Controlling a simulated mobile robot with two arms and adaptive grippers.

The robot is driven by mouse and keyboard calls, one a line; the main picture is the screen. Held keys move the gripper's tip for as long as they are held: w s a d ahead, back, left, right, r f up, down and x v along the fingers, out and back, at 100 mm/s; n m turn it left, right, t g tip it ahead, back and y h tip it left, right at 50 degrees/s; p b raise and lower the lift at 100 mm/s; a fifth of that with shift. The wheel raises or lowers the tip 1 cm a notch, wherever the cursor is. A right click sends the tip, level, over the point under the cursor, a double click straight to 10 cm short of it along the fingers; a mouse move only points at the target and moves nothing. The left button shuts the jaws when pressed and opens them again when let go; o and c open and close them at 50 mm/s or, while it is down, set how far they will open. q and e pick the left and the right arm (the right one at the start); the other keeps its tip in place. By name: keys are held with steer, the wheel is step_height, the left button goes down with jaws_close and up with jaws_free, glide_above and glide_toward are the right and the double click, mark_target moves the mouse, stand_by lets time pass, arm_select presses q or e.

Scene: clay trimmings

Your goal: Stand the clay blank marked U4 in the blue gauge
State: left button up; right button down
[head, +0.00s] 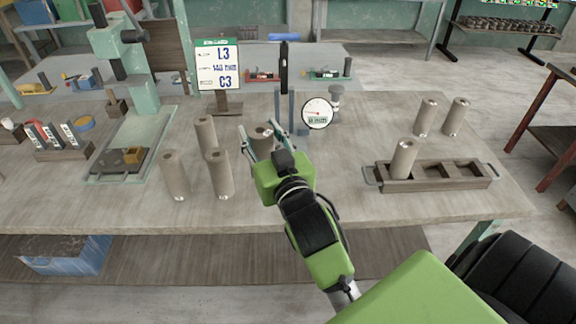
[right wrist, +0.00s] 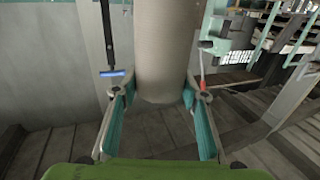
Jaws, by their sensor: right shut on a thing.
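My right gripper (head: 261,139) is shut on a grey-brown clay cylinder (head: 263,131) near the middle of the bench. In the right wrist view the cylinder (right wrist: 166,48) stands upright between the two teal finger pads. No U4 mark is readable on it or on any other blank. The gauge, with blue uprights (head: 291,106), a dark vertical rod and a round white dial (head: 317,113), stands just behind and right of the held cylinder. A small blue piece on a dark rod (right wrist: 112,73) shows left of the cylinder in the right wrist view. My left gripper is in neither view.
Three clay cylinders (head: 218,174) stand left of my right gripper. Two more (head: 427,118) stand at the right, behind a wooden tray (head: 450,185) with one cylinder (head: 403,158) in its left part. A sign (head: 217,66) reads L3 and C3. The bench front middle is clear.

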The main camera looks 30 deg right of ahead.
steer(key=w+d+f+m+g+h+b, duration=0.1)
steer(key=w+d+f+m+h+b, duration=0.2)
steer(key=w+d+b, duration=0.7)
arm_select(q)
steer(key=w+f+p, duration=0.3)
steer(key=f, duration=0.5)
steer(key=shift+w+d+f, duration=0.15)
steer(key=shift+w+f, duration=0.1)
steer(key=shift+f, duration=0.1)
arm_select(e)
steer(key=w+d+f, duration=0.6)
steer(key=f, duration=0.3)
steer(key=shift+d+n+h, duration=0.3)
steer(key=shift+d, duration=0.1)
steer(key=shift+f, duration=0.15)
